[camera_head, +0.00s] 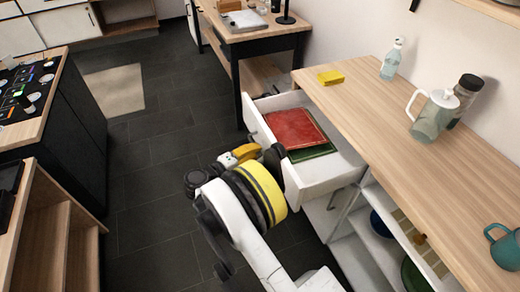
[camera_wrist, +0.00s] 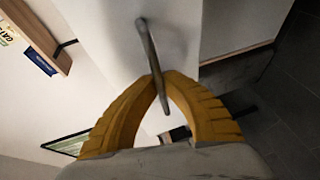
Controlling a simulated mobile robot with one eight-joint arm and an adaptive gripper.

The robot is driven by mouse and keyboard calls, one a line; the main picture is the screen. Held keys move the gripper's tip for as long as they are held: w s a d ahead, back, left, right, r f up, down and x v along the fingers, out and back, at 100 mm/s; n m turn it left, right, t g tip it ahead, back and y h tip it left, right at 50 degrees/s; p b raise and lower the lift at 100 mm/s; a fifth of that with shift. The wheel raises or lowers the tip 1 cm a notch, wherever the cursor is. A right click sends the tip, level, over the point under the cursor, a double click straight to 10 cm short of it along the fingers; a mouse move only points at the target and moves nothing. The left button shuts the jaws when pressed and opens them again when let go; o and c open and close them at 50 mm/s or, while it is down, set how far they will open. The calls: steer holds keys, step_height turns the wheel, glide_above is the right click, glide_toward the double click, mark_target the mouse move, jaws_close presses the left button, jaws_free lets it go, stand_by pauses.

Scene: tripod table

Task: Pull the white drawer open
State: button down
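The white drawer (camera_head: 330,173) stands pulled out from under the wooden counter in the head view, with its inside showing. A red book (camera_head: 294,128) lies on a green one (camera_head: 312,152) inside it. My gripper (camera_wrist: 161,79) is at the drawer's front. In the wrist view its two yellow fingers close from both sides on the thin metal handle (camera_wrist: 147,42) of the drawer front (camera_wrist: 108,40). In the head view my wrist hides part of the front, and the handle cannot be made out there.
The counter (camera_head: 415,165) holds a yellow sponge (camera_head: 330,78), a soap bottle (camera_head: 391,60), a jug (camera_head: 432,115) and a teal mug (camera_head: 504,248). Open shelves with bowls are below it. A desk (camera_head: 258,36) stands behind the drawer. Dark floor (camera_head: 150,190) lies clear to the left.

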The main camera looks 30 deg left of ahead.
steer(key=c, duration=1.5)
jaws_free()
steer(key=shift+c, duration=0.2)
steer(key=v, duration=1.2)
